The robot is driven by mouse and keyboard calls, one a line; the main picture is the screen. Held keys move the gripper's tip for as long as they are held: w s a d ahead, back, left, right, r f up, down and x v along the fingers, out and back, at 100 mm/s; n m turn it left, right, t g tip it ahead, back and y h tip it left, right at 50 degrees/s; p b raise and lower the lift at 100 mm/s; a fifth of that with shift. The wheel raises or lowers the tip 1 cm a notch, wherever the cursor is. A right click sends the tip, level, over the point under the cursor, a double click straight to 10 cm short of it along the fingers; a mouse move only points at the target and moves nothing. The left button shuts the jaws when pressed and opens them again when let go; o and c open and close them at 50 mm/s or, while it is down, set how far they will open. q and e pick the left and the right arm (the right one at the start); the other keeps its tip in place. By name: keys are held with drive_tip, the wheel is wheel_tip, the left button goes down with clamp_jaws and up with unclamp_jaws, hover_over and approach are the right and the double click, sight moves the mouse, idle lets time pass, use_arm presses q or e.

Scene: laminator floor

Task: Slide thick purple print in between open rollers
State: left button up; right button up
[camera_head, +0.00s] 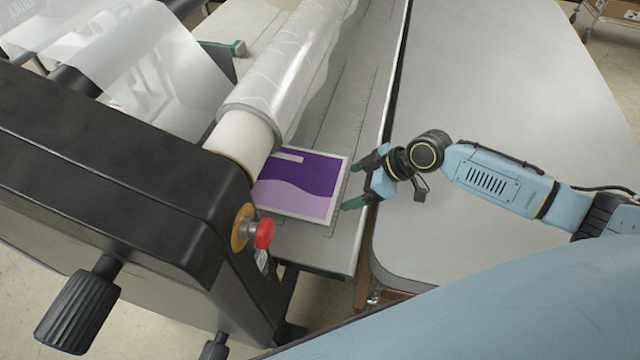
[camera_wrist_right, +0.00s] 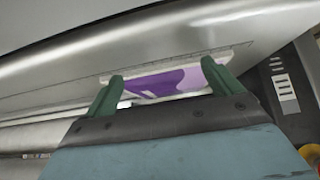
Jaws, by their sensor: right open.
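The purple print (camera_head: 300,185), with dark and light purple areas and a white border, lies flat on the laminator's grey feed table (camera_head: 345,120). Its left edge is against or under the film-wrapped roller (camera_head: 275,95); I cannot tell which. My right gripper (camera_head: 360,182) is open at the print's right edge, its green fingers spread along that edge. In the right wrist view, the print (camera_wrist_right: 165,83) shows between and beyond the open fingers (camera_wrist_right: 160,76), its lower part hidden by the gripper body. Contact is unclear. My left gripper is not in view.
A green-ended item (camera_head: 238,47) lies behind the roller.

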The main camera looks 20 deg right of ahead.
drive_tip(key=shift+s+d+r+p, duration=0.15)
drive_tip(key=shift+d+r+p, duration=0.05)
drive_tip(key=shift+r+p, duration=0.6)
drive_tip(key=shift+s+d+r+p, duration=0.25)
drive_tip(key=shift+r+p, duration=0.4)
drive_tip(key=shift+r, duration=0.3)
drive_tip(key=shift+s+d+r+p, duration=0.1)
drive_tip(key=shift+d+r+p, duration=0.1)
drive_tip(key=shift+r+p, duration=0.6)
drive_tip(key=shift+s, duration=0.1)
